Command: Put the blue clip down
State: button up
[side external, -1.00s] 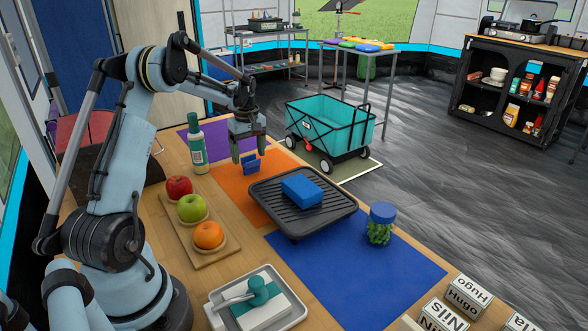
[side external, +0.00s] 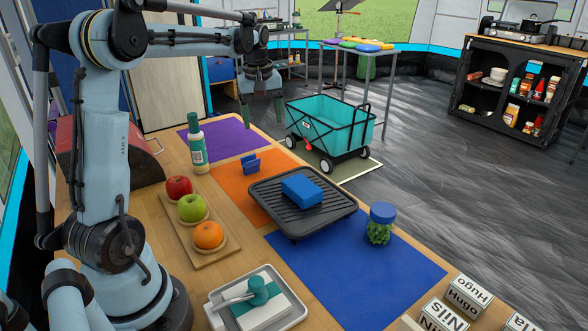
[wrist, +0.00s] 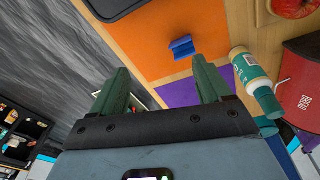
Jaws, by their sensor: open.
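The blue clip (side external: 251,163) stands on the orange mat (side external: 229,187), near its far edge and left of the grill plate. It also shows in the wrist view (wrist: 181,47) on the orange area, ahead of my fingers and apart from them. My gripper (side external: 262,112) is raised above the far end of the table, beyond the clip. In the wrist view its two green fingers (wrist: 162,84) are spread wide with nothing between them.
A black grill plate (side external: 268,216) with a blue block (side external: 302,190) lies right of the clip. A green-and-white bottle (side external: 197,147) stands to the left, by the purple mat (side external: 228,137). Fruit sits on a wooden board (side external: 180,222). A teal wagon (side external: 325,127) stands beyond the table.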

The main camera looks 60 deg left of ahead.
jog(key=s+d+r+m+t, duration=0.1)
jog(key=s+d+m+t, duration=0.25)
jog(key=d+m, duration=0.85)
jog(key=s+d+f+m+t, duration=0.1)
jog(key=s+d+f, duration=0.1)
jog(key=d, duration=0.4)
jog(key=s+d+f+m+t+h, duration=0.1)
jog(key=s+d+f, duration=0.1)
jog(key=s+d, duration=0.2)
jog(key=d, duration=0.3)
jog(key=shift+s+d+f+m, duration=0.25)
jog(key=shift+s+m, duration=0.05)
jog(key=shift+s, duration=0.05)
